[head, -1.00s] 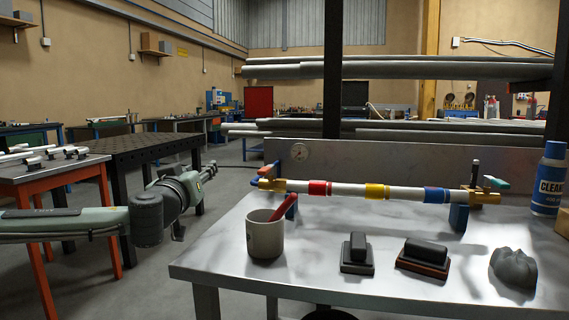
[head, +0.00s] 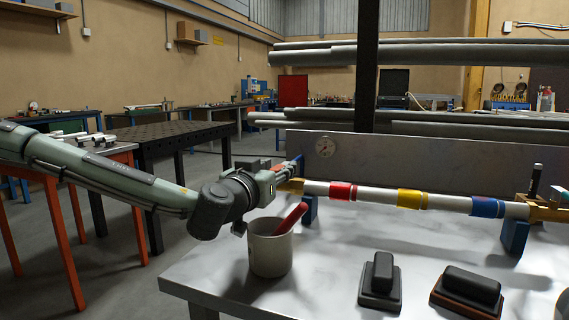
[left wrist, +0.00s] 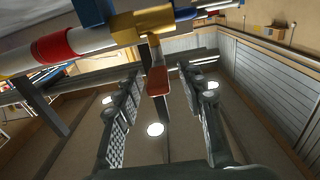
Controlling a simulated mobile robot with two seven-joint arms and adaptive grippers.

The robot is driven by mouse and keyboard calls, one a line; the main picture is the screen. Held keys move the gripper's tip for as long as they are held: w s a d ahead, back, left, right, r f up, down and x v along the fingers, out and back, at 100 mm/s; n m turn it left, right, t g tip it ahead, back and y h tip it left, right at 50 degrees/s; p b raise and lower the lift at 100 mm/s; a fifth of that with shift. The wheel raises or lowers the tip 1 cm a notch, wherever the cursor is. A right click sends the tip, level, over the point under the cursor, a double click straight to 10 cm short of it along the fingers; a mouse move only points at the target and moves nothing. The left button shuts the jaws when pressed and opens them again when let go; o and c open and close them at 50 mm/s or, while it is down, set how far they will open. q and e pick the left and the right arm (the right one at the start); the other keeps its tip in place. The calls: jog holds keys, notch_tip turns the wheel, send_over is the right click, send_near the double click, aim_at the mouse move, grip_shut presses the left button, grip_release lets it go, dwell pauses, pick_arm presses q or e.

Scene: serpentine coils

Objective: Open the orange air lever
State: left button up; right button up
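The orange-red lever (left wrist: 157,80) hangs from the brass fitting (left wrist: 148,22) at the pipe's end in the left wrist view. My left gripper (left wrist: 161,84) is open, with one finger on each side of the lever and visible gaps between. In the head view my left gripper (head: 276,178) is at the left end of the white pipe (head: 375,195), beside the brass fitting (head: 291,186). The arm hides the lever there. My right gripper is in neither view.
A mug (head: 270,250) holding a red tool (head: 291,219) stands just below my left gripper on the metal bench (head: 325,285). Two black blocks, one (head: 380,282) nearer the mug and one (head: 467,290) farther right, sit in front of the pipe.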

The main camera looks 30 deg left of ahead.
aim_at(284, 163)
pick_arm(q)
jog(key=x, duration=0.2)
jog(key=shift+w, duration=0.35)
jog(key=shift+w+a, duration=0.1)
jog(key=shift+w, duration=0.55)
jog(key=c, duration=0.9)
grip_shut()
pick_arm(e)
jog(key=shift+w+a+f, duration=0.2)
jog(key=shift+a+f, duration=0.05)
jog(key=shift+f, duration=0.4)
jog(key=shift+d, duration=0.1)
